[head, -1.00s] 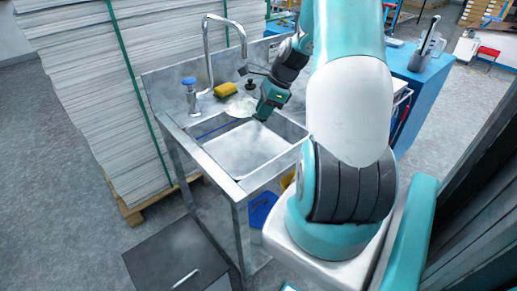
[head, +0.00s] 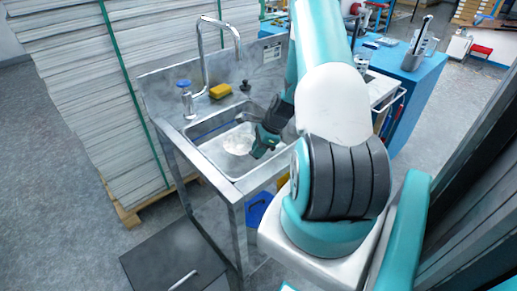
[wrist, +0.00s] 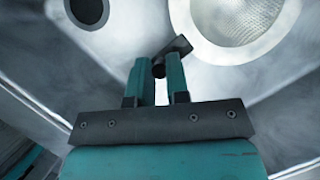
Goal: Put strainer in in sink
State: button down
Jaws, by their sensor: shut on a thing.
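The strainer (head: 238,141) is a round, pale mesh bowl with a light rim, over or inside the sink basin (head: 208,136). In the wrist view the strainer (wrist: 236,22) is at the top right, cut off by the frame edge. Its short dark handle (wrist: 178,47) runs down to my gripper (wrist: 160,70), whose two green fingers are shut on it. In the head view my gripper (head: 261,149) is at the basin's right side, just right of the strainer. I cannot tell whether the strainer touches the basin floor.
A dark drain hole (wrist: 88,10) lies left of the strainer. A tall faucet (head: 203,60), a blue-topped dispenser (head: 186,98) and a yellow sponge (head: 220,90) stand behind the basin. A paper stack (head: 85,100) is at the left, a blue cabinet (head: 412,85) at the right.

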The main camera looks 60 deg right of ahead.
jog(key=shift+f, duration=0.1)
jog(key=c, duration=1.1)
grip_release()
